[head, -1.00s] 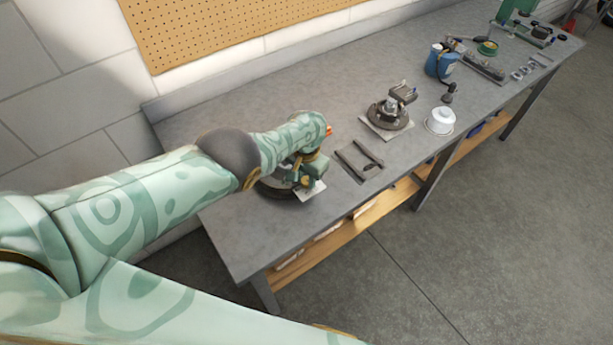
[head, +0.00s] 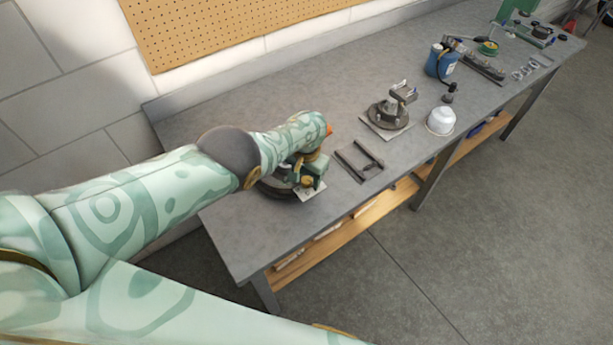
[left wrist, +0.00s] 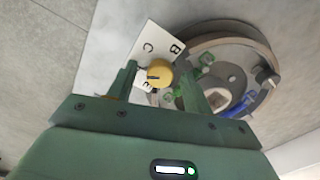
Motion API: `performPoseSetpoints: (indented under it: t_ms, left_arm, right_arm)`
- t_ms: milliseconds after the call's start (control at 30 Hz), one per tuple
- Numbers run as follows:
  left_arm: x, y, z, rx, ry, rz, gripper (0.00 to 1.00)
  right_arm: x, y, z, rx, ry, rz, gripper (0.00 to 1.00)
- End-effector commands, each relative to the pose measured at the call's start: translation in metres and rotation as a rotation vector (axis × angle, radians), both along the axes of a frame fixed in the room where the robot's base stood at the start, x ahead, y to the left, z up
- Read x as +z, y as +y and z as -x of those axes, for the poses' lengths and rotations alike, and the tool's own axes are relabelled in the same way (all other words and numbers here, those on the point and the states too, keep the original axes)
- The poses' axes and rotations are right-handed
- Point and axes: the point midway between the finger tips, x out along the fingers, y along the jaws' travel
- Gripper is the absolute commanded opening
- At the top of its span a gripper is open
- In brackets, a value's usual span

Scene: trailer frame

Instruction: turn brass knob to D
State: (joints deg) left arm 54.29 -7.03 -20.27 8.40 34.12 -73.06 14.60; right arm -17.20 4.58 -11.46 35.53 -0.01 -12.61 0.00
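The brass knob (left wrist: 158,74) is round and yellow with a dark line on its face, in the left wrist view. It sits by a white plate (left wrist: 147,44) on which the letters B and C show; I cannot see a D. In the head view the knob (head: 306,181) is a small gold spot beside my left gripper (head: 304,174). My left gripper (left wrist: 157,82) has its two green fingers apart, one on each side of the knob, with no clear contact. My right gripper is out of view.
A round dark base (left wrist: 232,65) with a blue part lies beside the plate. On the grey bench (head: 235,235) stand a black bracket (head: 360,160), a vise-like device (head: 390,108), a white rounded object (head: 440,121) and a blue bottle (head: 441,60). The bench's front left is bare.

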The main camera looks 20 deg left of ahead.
Motion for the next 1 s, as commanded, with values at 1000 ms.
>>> performPoseSetpoints:
  t_ms: [1000]
  left_arm:
    - [0.162, 0.0, 0.0, 0.0, 0.001, 0.0, 0.51]
  right_arm:
    - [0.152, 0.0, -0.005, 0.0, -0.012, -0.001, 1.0]
